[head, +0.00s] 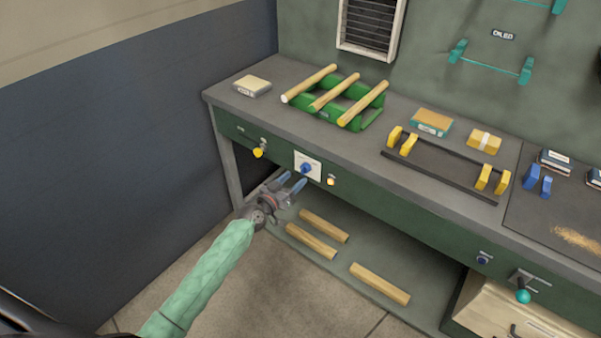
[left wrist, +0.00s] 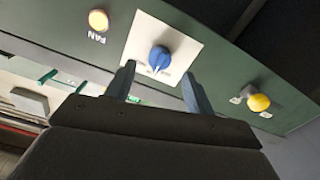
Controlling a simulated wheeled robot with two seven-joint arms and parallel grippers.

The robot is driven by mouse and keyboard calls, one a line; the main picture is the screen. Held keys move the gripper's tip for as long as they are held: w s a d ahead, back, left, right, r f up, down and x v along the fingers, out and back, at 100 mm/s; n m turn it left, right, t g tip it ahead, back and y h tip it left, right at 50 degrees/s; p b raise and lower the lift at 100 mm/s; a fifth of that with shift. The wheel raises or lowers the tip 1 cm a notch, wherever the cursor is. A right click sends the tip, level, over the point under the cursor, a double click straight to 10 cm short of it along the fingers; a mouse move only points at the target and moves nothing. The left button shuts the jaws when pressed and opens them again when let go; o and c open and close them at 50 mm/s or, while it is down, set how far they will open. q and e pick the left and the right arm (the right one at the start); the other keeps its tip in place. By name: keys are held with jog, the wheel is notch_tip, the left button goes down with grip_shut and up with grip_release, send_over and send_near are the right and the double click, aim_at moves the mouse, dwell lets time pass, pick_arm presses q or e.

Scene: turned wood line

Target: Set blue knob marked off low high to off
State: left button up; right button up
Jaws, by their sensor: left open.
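The blue knob (head: 305,168) sits on a white plate (head: 314,160) on the green front panel of the bench. It also shows in the left wrist view (left wrist: 159,57), with a pale pointer line on it; the plate's markings are too small to read. My left gripper (head: 291,183) is open and empty, in front of and just below the knob. In the left wrist view its two blue-grey fingers (left wrist: 157,86) stand on either side of the knob, apart from it as far as I can tell. My right gripper is not in view.
A yellow knob (head: 258,152) is on the panel left of the plate, and a lit button (head: 331,181) marked FAN is right of it. The bench top (head: 220,97) overhangs the panel. Wood pieces (head: 380,283) lie on the lower shelf. The floor in front is clear.

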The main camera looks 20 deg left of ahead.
aim_at(302, 172)
pick_arm(q)
jog(key=shift+p+x, duration=0.35)
jog(key=shift+x, duration=2)
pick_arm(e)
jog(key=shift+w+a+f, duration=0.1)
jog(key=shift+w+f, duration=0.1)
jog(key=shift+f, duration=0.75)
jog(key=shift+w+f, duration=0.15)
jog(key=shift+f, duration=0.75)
pick_arm(q)
jog(key=shift+c, duration=0.2)
jog(key=c, duration=0.9)
